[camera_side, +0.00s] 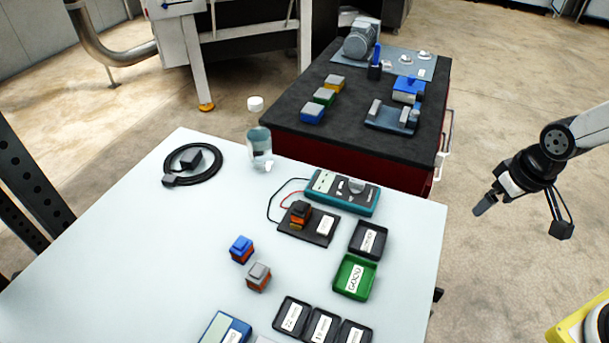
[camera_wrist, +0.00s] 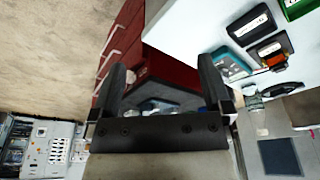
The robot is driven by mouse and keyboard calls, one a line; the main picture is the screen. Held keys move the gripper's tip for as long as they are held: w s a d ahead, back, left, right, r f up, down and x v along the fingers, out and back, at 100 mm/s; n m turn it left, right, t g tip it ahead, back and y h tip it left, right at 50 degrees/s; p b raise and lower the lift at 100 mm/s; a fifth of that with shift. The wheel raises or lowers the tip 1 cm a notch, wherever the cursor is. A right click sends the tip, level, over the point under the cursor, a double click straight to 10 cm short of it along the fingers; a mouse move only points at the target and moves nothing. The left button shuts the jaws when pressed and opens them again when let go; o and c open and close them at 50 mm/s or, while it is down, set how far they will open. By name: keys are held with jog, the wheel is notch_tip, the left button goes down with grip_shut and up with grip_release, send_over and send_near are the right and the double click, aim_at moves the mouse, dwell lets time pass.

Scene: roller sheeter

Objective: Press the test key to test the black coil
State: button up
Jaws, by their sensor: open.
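The black coil (camera_side: 300,209), with orange-red sides, sits on a dark test board (camera_side: 322,234) on the white table. It also shows in the wrist view (camera_wrist: 272,52). Behind it lies a teal test meter (camera_side: 340,205), also in the wrist view (camera_wrist: 232,67), with a rounded grey knob (camera_side: 357,185) on top. I cannot tell which part is the test key. My gripper (camera_side: 485,204) is in the air right of the table, well apart from the meter and coil. Its fingers (camera_wrist: 162,77) are open with nothing between them.
A blue coil (camera_side: 241,249) and a grey coil (camera_side: 258,276) stand left of a green tray (camera_side: 354,278) labelled GOOD and a black tray (camera_side: 368,240). More labelled black trays (camera_side: 320,326) line the front. A jar (camera_side: 259,148) and a dark-topped red cabinet (camera_side: 350,145) stand behind.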

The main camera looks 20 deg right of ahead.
grip_shut()
dwell(1.7)
